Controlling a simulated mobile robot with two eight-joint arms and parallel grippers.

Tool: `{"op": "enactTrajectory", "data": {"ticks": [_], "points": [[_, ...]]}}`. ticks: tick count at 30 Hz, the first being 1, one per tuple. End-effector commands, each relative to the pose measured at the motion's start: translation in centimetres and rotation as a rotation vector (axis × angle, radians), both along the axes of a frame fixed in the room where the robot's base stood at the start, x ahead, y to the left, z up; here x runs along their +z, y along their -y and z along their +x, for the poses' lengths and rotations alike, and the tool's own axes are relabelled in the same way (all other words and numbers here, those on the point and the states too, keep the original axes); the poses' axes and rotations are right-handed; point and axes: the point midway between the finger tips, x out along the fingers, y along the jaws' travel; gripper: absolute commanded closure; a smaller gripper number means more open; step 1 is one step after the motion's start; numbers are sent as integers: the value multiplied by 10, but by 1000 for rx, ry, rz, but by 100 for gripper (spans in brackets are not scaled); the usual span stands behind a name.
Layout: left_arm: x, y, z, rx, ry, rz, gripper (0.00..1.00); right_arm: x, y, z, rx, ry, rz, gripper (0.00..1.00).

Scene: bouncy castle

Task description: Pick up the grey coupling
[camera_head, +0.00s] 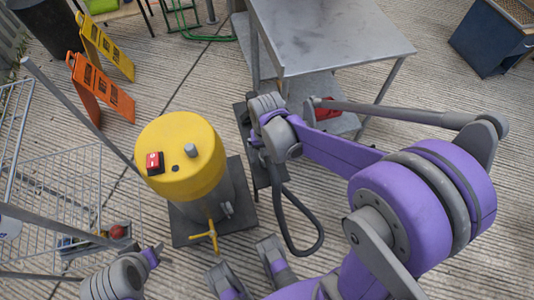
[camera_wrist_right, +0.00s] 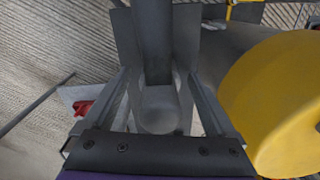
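My right gripper (camera_wrist_right: 158,74) points down beside the yellow-topped machine (camera_head: 182,160). In the right wrist view its two fingers stand apart. A rounded grey piece (camera_wrist_right: 160,108), which looks like the grey coupling, lies between them, with a long dark grey part running from it toward the top. Gaps seem to show on both sides of it; depth and contact are hard to judge. In the head view my right wrist hides most of this spot. The machine's yellow top also fills the right of the wrist view (camera_wrist_right: 280,105).
A grey metal table (camera_head: 330,35) stands behind the right wrist, with a red object (camera_head: 325,110) on its lower shelf. A dark hose (camera_head: 312,243) loops over the floor. A wire rack (camera_head: 60,190) and orange sign (camera_head: 100,90) stand at left, a blue bin (camera_head: 485,42) at far right.

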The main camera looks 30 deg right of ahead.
Motion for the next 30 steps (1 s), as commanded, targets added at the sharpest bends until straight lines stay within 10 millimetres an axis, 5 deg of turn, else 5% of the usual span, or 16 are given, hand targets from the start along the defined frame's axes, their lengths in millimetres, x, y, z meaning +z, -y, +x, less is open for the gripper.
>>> {"op": "enactTrajectory", "data": {"ticks": [2,13,22,30], "points": [[0,0,0,0,0,0,50,0,0,0,0,0,0,25],[0,0,0,0,0,0,50,0,0,0,0,0,0,90],[3,0,0,0,1,0,50,7,0,0,0,0,0,90],[20,0,0,0,7,0,50,59,0,-1,0,1,0,90]]}}
